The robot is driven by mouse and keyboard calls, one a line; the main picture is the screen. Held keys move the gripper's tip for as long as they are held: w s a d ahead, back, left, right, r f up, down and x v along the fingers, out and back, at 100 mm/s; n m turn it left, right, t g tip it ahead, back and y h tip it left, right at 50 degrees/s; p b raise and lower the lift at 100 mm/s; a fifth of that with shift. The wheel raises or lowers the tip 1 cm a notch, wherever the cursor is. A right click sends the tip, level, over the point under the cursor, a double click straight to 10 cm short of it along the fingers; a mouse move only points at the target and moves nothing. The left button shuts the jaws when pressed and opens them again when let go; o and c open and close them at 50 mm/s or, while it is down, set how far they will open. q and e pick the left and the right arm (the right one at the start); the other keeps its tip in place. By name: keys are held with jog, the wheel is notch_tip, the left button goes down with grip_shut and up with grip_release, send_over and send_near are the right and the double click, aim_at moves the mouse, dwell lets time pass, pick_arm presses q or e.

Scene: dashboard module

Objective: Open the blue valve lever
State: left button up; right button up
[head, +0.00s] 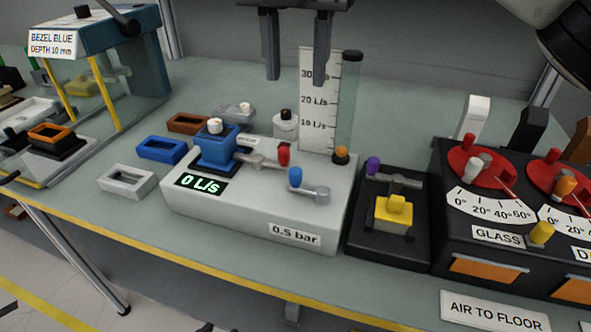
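The blue valve lever (295,178) has a blue knob on a short metal arm. It sits on the front right of the white module (250,222), pointing left and back from its metal pivot. The module's display (201,184) reads 0 L/s and a label says 0.5 bar. My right gripper (296,80) hangs at the top centre, its two dark fingers apart with nothing between them. In the picture it is above the lever and clear of it. My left gripper is not in view.
A red-knobbed lever (283,154) is close behind the blue one. A clear flow tube (349,108) and scale board (316,100) stand at the module's back. A black unit (388,236) with a purple-knobbed lever is to the right. Red dials (478,160) are farther right.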

aim_at(296, 170)
notch_tip(296, 170, down, 16)
jog(key=shift+s+r+p, duration=0.15)
jog(key=shift+r+p, duration=0.1)
jog(key=shift+p, duration=0.1)
grip_shut()
